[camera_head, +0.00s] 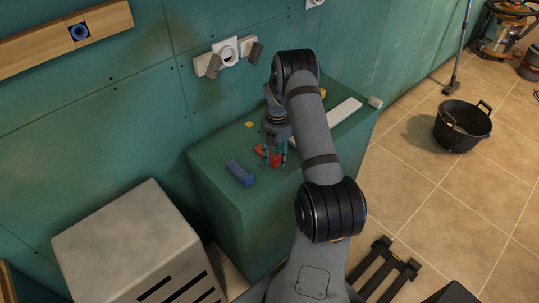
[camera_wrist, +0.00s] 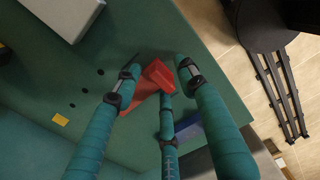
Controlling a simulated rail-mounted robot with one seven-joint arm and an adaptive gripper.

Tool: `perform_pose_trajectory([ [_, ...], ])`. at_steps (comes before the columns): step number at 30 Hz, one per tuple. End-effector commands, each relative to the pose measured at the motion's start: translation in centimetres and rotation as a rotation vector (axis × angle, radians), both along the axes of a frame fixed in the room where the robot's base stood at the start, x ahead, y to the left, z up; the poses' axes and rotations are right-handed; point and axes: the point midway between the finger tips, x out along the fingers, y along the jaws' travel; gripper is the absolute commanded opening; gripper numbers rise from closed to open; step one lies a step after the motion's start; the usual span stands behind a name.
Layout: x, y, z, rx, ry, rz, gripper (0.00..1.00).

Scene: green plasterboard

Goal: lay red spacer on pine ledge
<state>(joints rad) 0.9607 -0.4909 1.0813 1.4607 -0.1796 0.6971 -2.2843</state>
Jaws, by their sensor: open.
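The red spacer (camera_head: 262,150) lies on the green box-like bench top, below my gripper. In the wrist view the red spacer (camera_wrist: 159,75) is a wedge-like red piece between the teal fingers, partly hidden by them. My gripper (camera_head: 275,157) is open, pointing down, with its fingertips around the spacer; I cannot tell whether they touch it. It also shows in the wrist view (camera_wrist: 158,80). A pale wooden ledge (camera_head: 40,51), likely the pine ledge, is fixed to the green wall at the upper left. It has a dark insert with a blue ring (camera_head: 80,31).
The green bench (camera_head: 228,207) also holds a blue block (camera_head: 240,173), a small yellow square (camera_head: 249,124) and a long white bar (camera_head: 344,110). A grey cabinet (camera_head: 120,235) stands at the lower left. A black bucket (camera_head: 462,127) is on the floor.

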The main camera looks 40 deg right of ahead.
Motion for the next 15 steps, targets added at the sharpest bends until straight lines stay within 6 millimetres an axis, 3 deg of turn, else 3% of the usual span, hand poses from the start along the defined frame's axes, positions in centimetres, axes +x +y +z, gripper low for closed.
perform_pose_trajectory([
  [6, 0.06, 0.00, -0.09, -0.001, -0.001, 0.001, 0.41],
  [15, 0.04, -0.01, -0.06, -0.001, -0.001, 0.001, 0.23],
])
